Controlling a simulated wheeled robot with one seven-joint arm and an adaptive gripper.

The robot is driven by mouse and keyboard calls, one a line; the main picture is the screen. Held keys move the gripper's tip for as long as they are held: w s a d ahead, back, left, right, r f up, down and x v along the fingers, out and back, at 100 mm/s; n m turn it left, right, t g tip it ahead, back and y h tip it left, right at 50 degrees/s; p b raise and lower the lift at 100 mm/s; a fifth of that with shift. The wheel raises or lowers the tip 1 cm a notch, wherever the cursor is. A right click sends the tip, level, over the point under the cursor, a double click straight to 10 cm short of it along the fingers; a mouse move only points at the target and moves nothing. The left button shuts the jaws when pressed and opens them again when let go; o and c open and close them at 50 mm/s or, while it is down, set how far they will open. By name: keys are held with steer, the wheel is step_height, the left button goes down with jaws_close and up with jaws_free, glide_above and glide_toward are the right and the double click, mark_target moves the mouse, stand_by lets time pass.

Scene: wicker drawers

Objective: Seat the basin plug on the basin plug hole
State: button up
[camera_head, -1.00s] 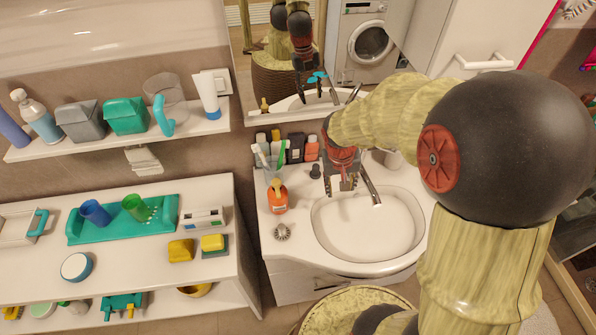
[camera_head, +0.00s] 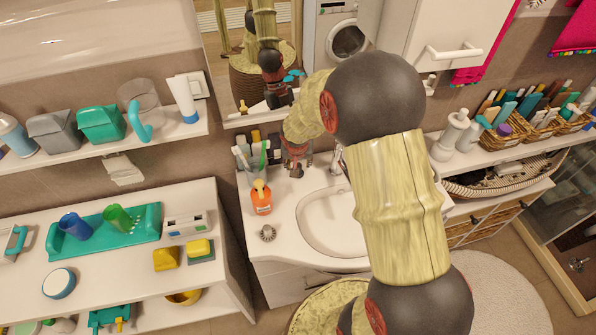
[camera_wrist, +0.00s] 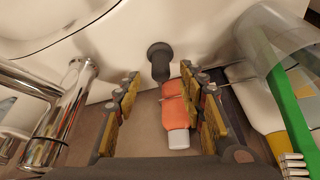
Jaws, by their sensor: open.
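The chrome tap (camera_wrist: 65,115) stands close left of my gripper. An orange bottle with a white cap (camera_wrist: 177,118) shows between the fingers. A clear cup with brushes (camera_wrist: 290,70) is close on the right. An orange soap dispenser (camera_head: 261,199) and a round metal piece (camera_head: 267,233) stand on the left rim.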

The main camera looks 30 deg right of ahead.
mark_target(298, 164)
steer(key=x, duration=0.3)
steer(key=shift+w+f, duration=0.1)
steer(key=c, duration=0.3)
jaws_close()
